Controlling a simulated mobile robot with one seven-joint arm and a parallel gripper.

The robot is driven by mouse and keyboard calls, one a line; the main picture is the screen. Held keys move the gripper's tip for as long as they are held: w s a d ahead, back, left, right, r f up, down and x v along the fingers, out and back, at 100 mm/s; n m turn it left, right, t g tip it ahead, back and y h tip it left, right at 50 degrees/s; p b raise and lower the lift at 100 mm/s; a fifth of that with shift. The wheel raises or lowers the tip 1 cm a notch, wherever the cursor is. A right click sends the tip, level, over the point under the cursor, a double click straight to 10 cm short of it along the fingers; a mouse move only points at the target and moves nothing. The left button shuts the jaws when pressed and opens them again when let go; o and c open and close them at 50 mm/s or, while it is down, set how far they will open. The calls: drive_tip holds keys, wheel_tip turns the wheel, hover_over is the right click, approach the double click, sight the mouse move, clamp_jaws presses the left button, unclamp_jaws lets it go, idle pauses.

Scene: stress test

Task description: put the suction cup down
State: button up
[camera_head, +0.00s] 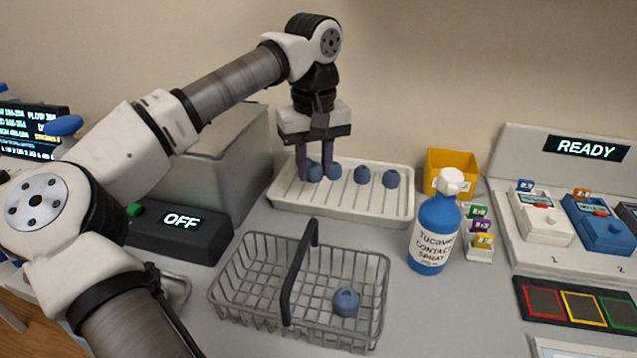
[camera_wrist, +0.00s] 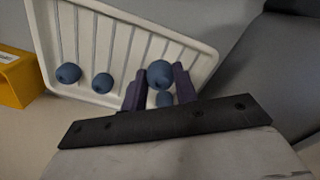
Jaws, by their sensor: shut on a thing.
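My gripper (camera_head: 314,168) points down over the left part of a white ribbed tray (camera_head: 400,212). Its purple fingers are shut on a round blue suction cup (camera_head: 315,173). In the wrist view my gripper (camera_wrist: 159,78) holds this suction cup (camera_wrist: 160,73) between the fingertips. I cannot tell whether it touches the tray.
A grey wire basket (camera_head: 228,292) with a raised dark handle holds another blue cup (camera_head: 345,302) in front of the tray. A blue spray bottle (camera_head: 434,233) and a yellow bin (camera_head: 452,163) stand right of the tray. A grey box (camera_head: 222,165) stands close on its left.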

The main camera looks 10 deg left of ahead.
sight(314, 183)
drive_tip(key=shift+f, duration=2)
drive_tip(key=shift+f, duration=0.1)
drive_tip(key=o, duration=0.9)
drive_tip(key=shift+o, duration=0.2)
wheel_tip(314, 183, up, 12)
drive_tip(key=shift+r+p, duration=0.15)
drive_tip(key=shift+p, duration=0.25)
